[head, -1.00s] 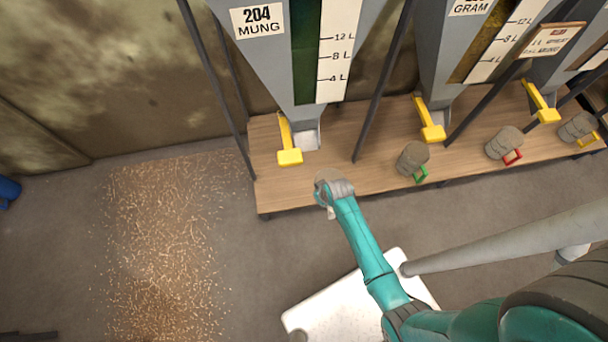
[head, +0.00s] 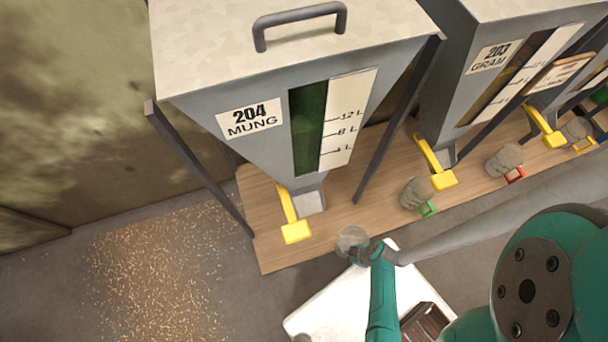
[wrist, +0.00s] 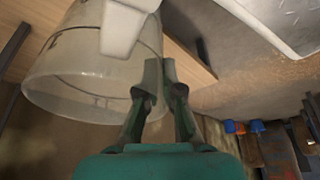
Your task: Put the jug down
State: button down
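The jug (wrist: 85,70) is large in the wrist view, a clear, cloudy vessel with dark marks and a white handle (wrist: 122,30). It looks tilted in that view. My gripper (wrist: 161,68) has its two fingers close together at the jug's side, by the lower end of the handle, and looks shut on the jug; the exact contact is partly hidden. In the head view the jug (head: 351,238) shows small and pale by the bench's front edge, with my gripper (head: 370,251) at its right. I cannot tell whether the jug touches the bench (head: 268,235).
The MUNG hopper (head: 250,119) with a yellow lever (head: 295,231) stands over the bench, the GRAM hopper (head: 490,58) to its right. Jugs with green (head: 416,193) and red (head: 503,158) handles stand on the bench. Spilled grain (head: 155,270) covers the floor at left.

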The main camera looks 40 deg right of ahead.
jog(key=w+a+f, duration=0.1)
jog(key=w+a, duration=0.3)
jog(key=w, duration=0.4)
jog(key=w+a+f, duration=0.2)
jog(key=w+a, duration=0.3)
jog(key=w, duration=0.2)
jog(key=shift+w+f, duration=0.3)
jog(key=shift+w, duration=0.05)
dwell(0.7)
jog(key=shift+a, duration=0.1)
jog(key=c, duration=1.3)
grip_release()
jog(key=v, duration=1.2)
